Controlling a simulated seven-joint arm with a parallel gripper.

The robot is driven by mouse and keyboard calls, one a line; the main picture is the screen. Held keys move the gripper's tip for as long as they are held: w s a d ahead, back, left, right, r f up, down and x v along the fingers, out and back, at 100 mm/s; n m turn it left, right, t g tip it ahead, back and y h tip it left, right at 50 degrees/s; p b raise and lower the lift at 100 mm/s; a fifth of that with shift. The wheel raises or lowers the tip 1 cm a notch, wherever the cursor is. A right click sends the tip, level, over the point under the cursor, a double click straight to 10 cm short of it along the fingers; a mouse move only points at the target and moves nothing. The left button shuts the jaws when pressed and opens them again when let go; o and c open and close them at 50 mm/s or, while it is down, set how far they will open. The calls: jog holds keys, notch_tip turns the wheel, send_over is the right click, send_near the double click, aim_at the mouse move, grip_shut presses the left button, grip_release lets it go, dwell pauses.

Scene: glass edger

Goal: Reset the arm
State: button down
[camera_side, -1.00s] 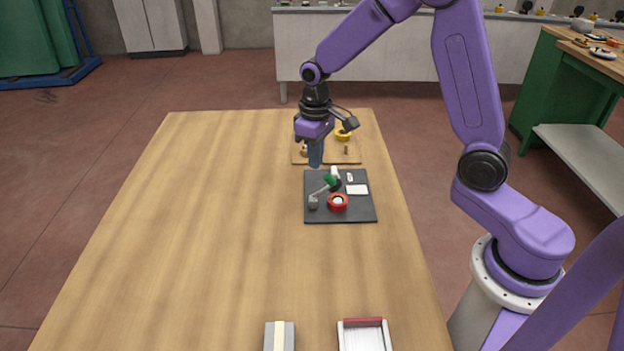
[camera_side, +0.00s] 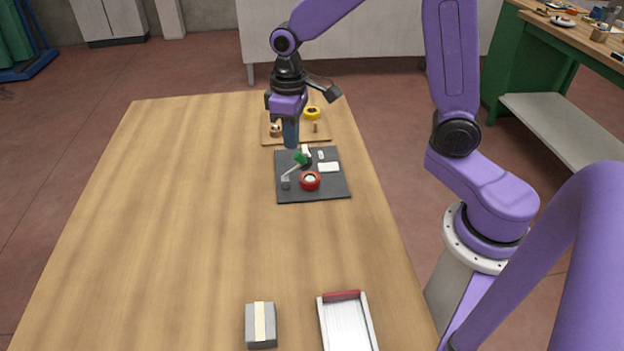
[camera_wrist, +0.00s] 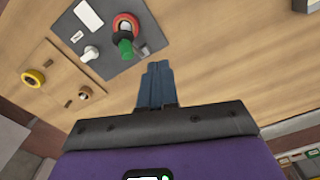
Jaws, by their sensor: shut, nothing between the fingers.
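My gripper (camera_side: 291,146) is shut and empty, its dark blue fingers pointing down above the far part of the table. In the side view it appears just behind the dark grey panel (camera_side: 330,188). In the wrist view my gripper (camera_wrist: 156,68) has its fingers together over bare wood, beside the panel (camera_wrist: 103,66). The panel carries a red ring-shaped part (camera_side: 310,181), a green-tipped part (camera_side: 301,158), a metal lever (camera_side: 293,169) and a white label (camera_side: 329,167).
A wooden board (camera_side: 322,138) with a yellow ring (camera_side: 312,113) and small pegs lies behind the panel. A grey block with a cream strip (camera_side: 261,325) and a white tray with a red end (camera_side: 347,322) are at the near edge. The table's left side (camera_side: 150,200) is clear.

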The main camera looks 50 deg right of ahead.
jog(key=s+r+n, duration=0.3)
jog(key=s+n, duration=0.4)
jog(key=s, duration=1.7)
jog(key=shift+s+d+n, duration=0.2)
jog(key=shift+d+n, duration=0.1)
jog(key=shift+n, duration=0.1)
jog(key=shift+w, duration=0.1)
jog(key=m, duration=1)
send_near(296, 155)
jog(key=shift+f, duration=2.65)
